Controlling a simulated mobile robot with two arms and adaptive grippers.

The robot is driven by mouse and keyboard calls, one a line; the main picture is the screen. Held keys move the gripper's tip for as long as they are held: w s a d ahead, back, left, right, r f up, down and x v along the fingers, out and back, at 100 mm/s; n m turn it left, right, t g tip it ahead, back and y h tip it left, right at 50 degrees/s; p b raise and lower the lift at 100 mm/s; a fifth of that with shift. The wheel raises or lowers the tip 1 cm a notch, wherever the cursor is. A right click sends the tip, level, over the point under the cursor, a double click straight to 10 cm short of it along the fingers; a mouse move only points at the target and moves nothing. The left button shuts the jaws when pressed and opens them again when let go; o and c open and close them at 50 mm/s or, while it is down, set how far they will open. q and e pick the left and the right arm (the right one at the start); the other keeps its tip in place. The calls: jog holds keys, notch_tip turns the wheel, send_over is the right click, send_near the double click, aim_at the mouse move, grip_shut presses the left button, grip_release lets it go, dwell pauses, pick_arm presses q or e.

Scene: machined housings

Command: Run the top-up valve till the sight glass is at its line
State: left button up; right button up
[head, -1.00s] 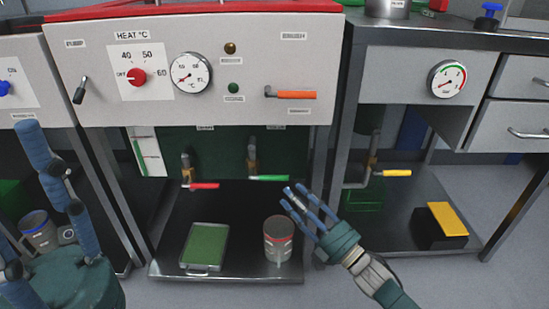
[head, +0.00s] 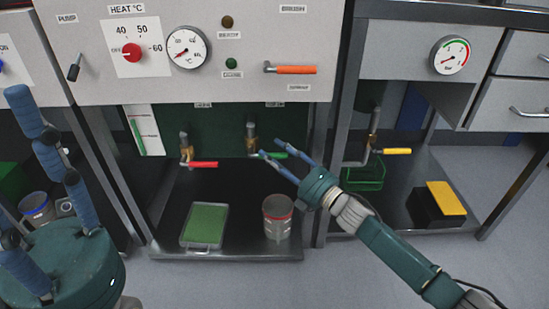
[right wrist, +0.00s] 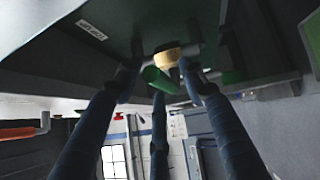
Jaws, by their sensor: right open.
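The green-handled valve (head: 275,153) sits below the heater panel, its handle sticking out to the right. My right gripper (head: 284,157) is open, its fingertips at this handle. In the right wrist view the green handle (right wrist: 160,79) and its brass body (right wrist: 167,57) lie between the spread fingers (right wrist: 157,75); contact cannot be told. The sight glass (head: 143,131) is a white strip with a green column and small red marks; its exact level is too small to read. My left gripper (head: 30,180) is open and empty at the far left.
A red-handled valve (head: 203,164) is left of the green one; a yellow-handled valve (head: 397,151) is to the right. A tin (head: 278,216) and a green-topped tray (head: 204,224) stand on the lower shelf. An orange lever (head: 294,70) is on the panel above.

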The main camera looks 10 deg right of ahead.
jog(key=shift+w+a, duration=0.15)
jog(key=shift+w, duration=0.05)
grip_shut()
jog(key=shift+r, duration=0.1)
